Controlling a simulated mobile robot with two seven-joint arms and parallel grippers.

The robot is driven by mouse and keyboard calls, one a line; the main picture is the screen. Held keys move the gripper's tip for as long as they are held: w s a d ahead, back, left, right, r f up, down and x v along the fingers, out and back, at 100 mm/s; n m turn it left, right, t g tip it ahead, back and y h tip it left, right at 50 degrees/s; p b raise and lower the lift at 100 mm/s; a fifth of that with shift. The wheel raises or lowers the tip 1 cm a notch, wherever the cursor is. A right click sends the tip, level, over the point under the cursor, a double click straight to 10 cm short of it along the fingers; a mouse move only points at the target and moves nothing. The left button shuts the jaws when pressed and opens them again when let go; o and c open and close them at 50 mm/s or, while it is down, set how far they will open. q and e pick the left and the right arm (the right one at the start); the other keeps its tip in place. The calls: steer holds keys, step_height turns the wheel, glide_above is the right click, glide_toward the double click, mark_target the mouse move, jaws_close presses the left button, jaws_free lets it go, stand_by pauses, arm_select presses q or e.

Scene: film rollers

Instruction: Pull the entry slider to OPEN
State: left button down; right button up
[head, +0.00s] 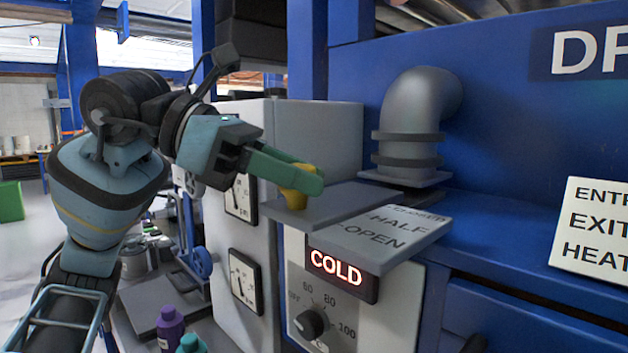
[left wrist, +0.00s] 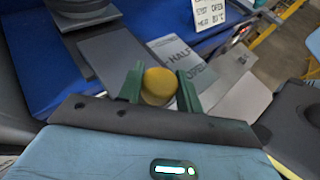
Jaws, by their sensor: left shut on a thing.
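The entry slider is a grey flat plate (head: 335,204) with a yellow knob (head: 293,199) at its front left end. It lies over a grey label plate (head: 392,238) on which HALF and OPEN can be read; the top word is partly covered. My left gripper (head: 302,178) has its green fingers shut on the yellow knob. In the left wrist view the knob (left wrist: 159,86) sits between the two fingers, and the slider plate (left wrist: 112,58) runs away behind it. The right gripper is in neither view.
A grey elbow pipe (head: 412,120) rises behind the slider from the blue machine (head: 500,130). Below are a lit COLD display (head: 343,270) and a black dial (head: 311,322). A white sign (head: 597,230) stands at right. Purple (head: 170,325) and teal bottles are at lower left.

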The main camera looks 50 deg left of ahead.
arm_select(q)
steer(key=shift+s, duration=0.1)
steer(key=c, duration=1.4)
jaws_free()
steer(key=o, duration=0.5)
steer(key=shift+s, duration=0.2)
steer(key=shift+c, duration=0.2)
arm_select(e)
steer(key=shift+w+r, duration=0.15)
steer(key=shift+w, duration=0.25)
arm_select(q)
steer(key=shift+w, duration=0.1)
steer(key=shift+s+a+r, duration=0.2)
steer(key=shift+s+a, duration=0.1)
steer(key=shift+s, duration=0.05)
steer(key=b+v, duration=0.1)
steer(key=v, duration=0.6)
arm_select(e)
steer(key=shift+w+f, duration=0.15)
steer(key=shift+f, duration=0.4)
